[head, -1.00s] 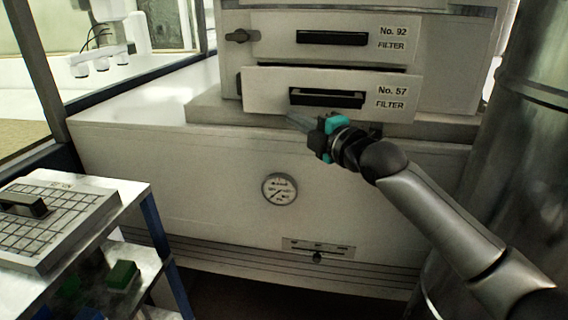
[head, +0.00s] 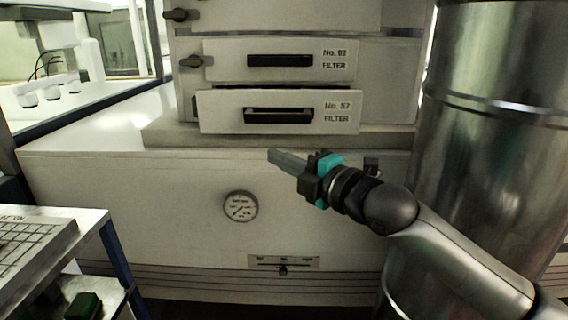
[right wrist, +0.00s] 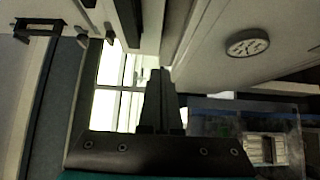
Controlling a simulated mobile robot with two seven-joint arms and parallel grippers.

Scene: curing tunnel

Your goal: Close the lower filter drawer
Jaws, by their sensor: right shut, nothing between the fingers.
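The lower filter drawer (head: 225,111), marked No. 57, has a pale front with a dark recessed handle (head: 278,116). It stands slightly proud of the upper drawer (head: 222,62), with a narrow gap along its top edge. My right gripper (head: 270,157) is shut and empty. Its fingers point left, below the drawer's bottom edge and in front of the cabinet base, apart from the drawer in the picture. The shut fingers also show in the right wrist view (right wrist: 160,72). My left gripper is in neither view.
A round gauge (head: 240,206) and a slider plate (head: 283,263) are on the base's front. A large metal cylinder (head: 490,150) stands close at the right. A cart (head: 88,222) with a gridded tray stands at the left.

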